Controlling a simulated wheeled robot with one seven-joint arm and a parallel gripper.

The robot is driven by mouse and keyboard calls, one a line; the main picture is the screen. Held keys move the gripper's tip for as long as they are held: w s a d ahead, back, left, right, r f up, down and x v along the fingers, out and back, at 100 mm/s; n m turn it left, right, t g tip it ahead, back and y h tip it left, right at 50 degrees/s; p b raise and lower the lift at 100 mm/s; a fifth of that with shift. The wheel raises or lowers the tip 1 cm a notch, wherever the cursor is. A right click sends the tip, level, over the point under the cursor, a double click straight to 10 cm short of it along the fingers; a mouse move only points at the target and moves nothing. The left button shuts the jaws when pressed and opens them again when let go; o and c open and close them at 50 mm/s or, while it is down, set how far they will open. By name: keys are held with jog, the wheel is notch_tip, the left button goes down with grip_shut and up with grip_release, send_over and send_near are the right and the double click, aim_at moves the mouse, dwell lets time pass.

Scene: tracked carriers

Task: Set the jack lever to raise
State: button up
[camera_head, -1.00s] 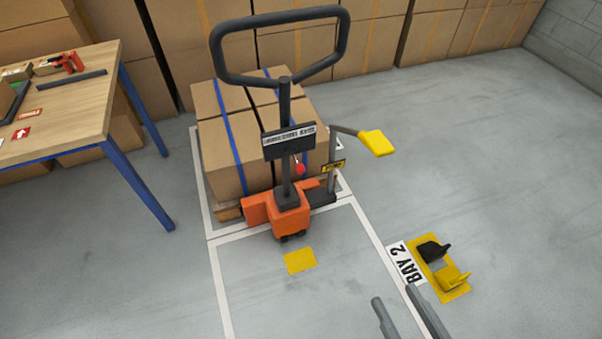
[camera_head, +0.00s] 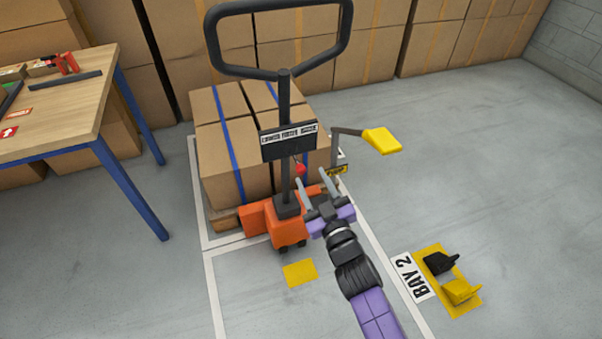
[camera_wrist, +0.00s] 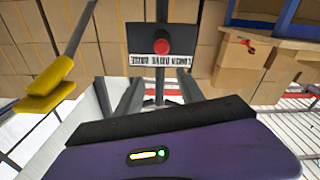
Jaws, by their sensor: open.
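The orange pallet jack (camera_head: 268,228) stands in front of the loaded pallet, its looped black handle upright. The jack lever with its red knob (camera_head: 300,168) sits at the mast just below the black label plate (camera_head: 288,141). In the wrist view the red knob (camera_wrist: 161,46) shows in front of the label plate (camera_wrist: 160,62), whose words appear upside down. My gripper (camera_head: 317,182) is open and empty, just below and right of the knob in the head view. In the wrist view its fingers (camera_wrist: 160,92) stand apart, with the knob above and between them, not touching.
A yellow pedal-like paddle on an arm (camera_head: 381,140) sticks out right of the jack. Stacked boxes (camera_head: 228,150) are behind it. A wooden table (camera_head: 60,110) stands left. Yellow and black chocks (camera_head: 460,290) lie at right.

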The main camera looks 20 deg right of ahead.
aim_at(302, 173)
jog(key=shift+g, duration=0.4)
jog(key=shift+w+f+b, duration=0.45)
jog(key=shift+w+f, duration=0.15)
jog(key=shift+w, duration=0.75)
jog(key=shift+w+f+b, duration=0.5)
jog(key=shift+w+f, duration=0.05)
jog(key=shift+w, duration=0.75)
jog(key=shift+w+f+b, duration=0.45)
jog(key=shift+w+f, duration=0.15)
jog(key=shift+w, duration=0.75)
jog(key=shift+a, duration=0.1)
grip_shut()
